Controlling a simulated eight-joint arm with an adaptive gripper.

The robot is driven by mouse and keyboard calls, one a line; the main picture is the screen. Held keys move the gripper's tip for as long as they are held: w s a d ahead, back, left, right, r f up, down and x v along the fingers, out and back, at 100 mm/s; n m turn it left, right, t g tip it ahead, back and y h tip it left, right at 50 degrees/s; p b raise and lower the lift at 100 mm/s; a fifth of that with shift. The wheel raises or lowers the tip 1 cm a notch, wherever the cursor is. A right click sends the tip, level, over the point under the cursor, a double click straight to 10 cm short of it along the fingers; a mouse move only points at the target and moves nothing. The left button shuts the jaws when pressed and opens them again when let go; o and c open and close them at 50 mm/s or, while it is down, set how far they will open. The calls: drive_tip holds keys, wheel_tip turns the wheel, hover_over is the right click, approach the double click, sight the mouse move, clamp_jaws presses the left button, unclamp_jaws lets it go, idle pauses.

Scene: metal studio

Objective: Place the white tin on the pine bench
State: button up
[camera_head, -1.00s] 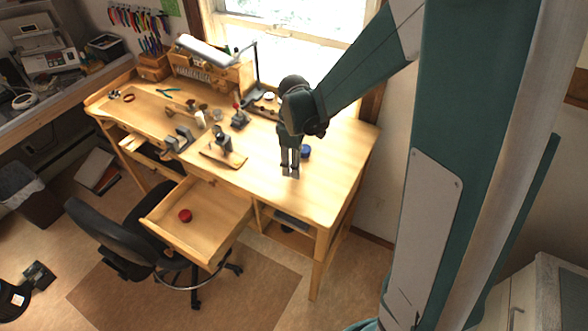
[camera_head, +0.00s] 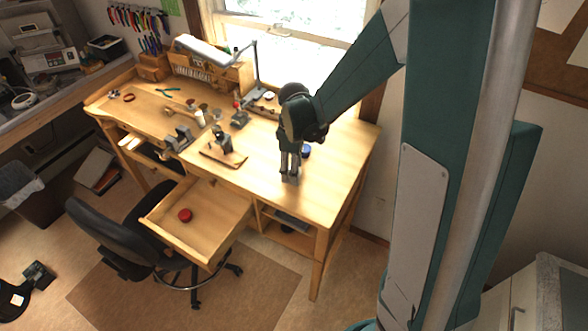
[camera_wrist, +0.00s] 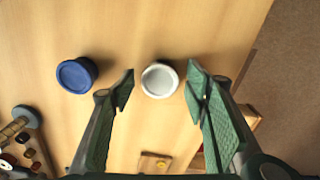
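The white tin (camera_wrist: 160,80) shows in the wrist view as a round pale tin on the pine bench (camera_wrist: 190,25). It lies between the tips of my gripper (camera_wrist: 160,89), with a visible gap on each side. My gripper is open and not closed on it. In the head view my gripper (camera_head: 290,178) points down low over the right part of the pine bench (camera_head: 325,185); I cannot clearly make out the white tin there.
A blue tin (camera_wrist: 76,74) stands left of the white tin in the wrist view; it also shows behind my gripper in the head view (camera_head: 306,152). A red tin (camera_head: 185,215) lies in the open drawer (camera_head: 215,225). Vises and tools crowd the bench's left; its front right is clear.

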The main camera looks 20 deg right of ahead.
drive_tip(key=shift+r, duration=0.25)
wheel_tip(320, 180, up, 12)
drive_tip(key=shift+p, duration=0.4)
idle(0.5)
drive_tip(key=shift+f, duration=0.1)
idle(0.3)
drive_tip(key=shift+s, duration=0.1)
drive_tip(key=s+d+r+m+t, duration=0.1)
drive_tip(key=s+r+m+t, duration=0.2)
drive_tip(key=s, duration=0.8)
drive_tip(key=s+d+r+m+t, duration=0.1)
drive_tip(key=s+r+m+t, duration=0.3)
drive_tip(key=s+r+m, duration=0.4)
drive_tip(key=shift+s+r, duration=0.2)
drive_tip(key=shift+s, duration=1.15)
drive_tip(key=shift+d, duration=0.1)
idle(0.6)
